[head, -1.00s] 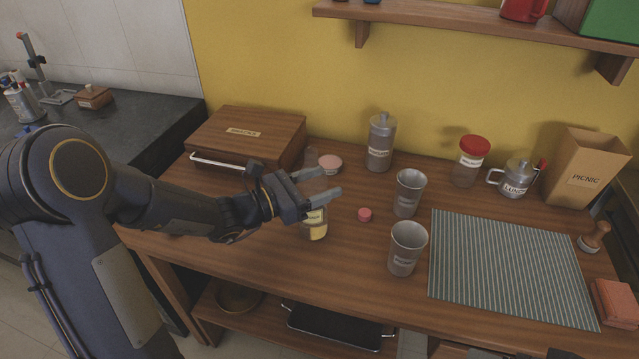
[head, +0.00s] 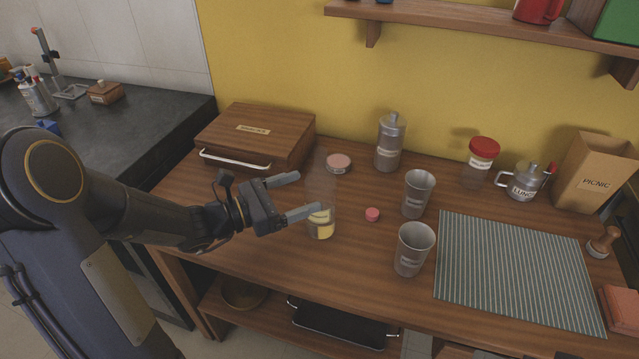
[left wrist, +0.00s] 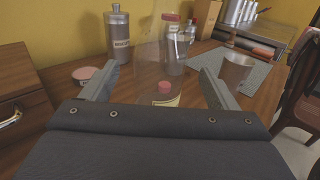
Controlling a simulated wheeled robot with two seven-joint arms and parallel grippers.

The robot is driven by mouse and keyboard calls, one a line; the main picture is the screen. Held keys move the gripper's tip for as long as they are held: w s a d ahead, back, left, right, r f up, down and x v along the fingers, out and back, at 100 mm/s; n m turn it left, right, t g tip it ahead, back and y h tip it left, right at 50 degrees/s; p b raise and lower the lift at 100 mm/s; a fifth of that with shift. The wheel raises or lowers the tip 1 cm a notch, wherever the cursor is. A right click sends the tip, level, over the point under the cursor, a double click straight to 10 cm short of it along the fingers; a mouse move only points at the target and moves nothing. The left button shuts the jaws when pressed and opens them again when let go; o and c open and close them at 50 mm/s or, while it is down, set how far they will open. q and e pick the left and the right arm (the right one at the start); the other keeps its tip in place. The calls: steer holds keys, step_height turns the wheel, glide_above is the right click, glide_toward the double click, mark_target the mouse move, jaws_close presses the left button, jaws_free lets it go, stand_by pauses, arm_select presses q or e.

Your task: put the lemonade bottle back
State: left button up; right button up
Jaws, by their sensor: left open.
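The lemonade bottle (head: 320,226) is clear, with yellow liquid low in it and a pale label. It stands upright on the wooden table, left of two steel cups. My left gripper (head: 308,194) is open and empty, at the bottle's left side. In the left wrist view the see-through bottle (left wrist: 150,58) shows faintly beyond and between the open fingers (left wrist: 158,74). I cannot tell whether a fingertip touches it. A small pink cap (head: 372,214) lies on the table right of the bottle. My right gripper is out of view.
A wooden box (head: 255,140) and a pink-lidded jar (head: 338,163) stand behind. Steel cups (head: 418,193) (head: 413,250), a steel canister (head: 390,145) and a red-lidded jar (head: 481,165) stand to the right. A striped mat (head: 515,275) lies farther right. The table's front left is clear.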

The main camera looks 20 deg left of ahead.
arm_select(q)
steer(key=s+d+r+m+g+y, duration=0.1)
steer(key=s+d+m+g, duration=0.1)
steer(key=s+m+g, duration=0.4)
steer(key=s+d+m+g, duration=0.2)
steer(key=s+d+m, duration=0.1)
steer(key=s+m, duration=0.65)
steer(key=s+a+f+m+t+y, duration=0.1)
steer(key=s+a+f+m+y, duration=0.2)
steer(key=s+a+m+y, duration=0.3)
steer(key=s+m+y, duration=0.2)
steer(key=m, duration=0.1)
steer(key=shift+a+t, duration=0.15)
steer(key=shift+t, duration=0.15)
steer(key=shift+m, duration=0.25)
step_height(320, 180, up, 15)
steer(key=p, duration=1.5)
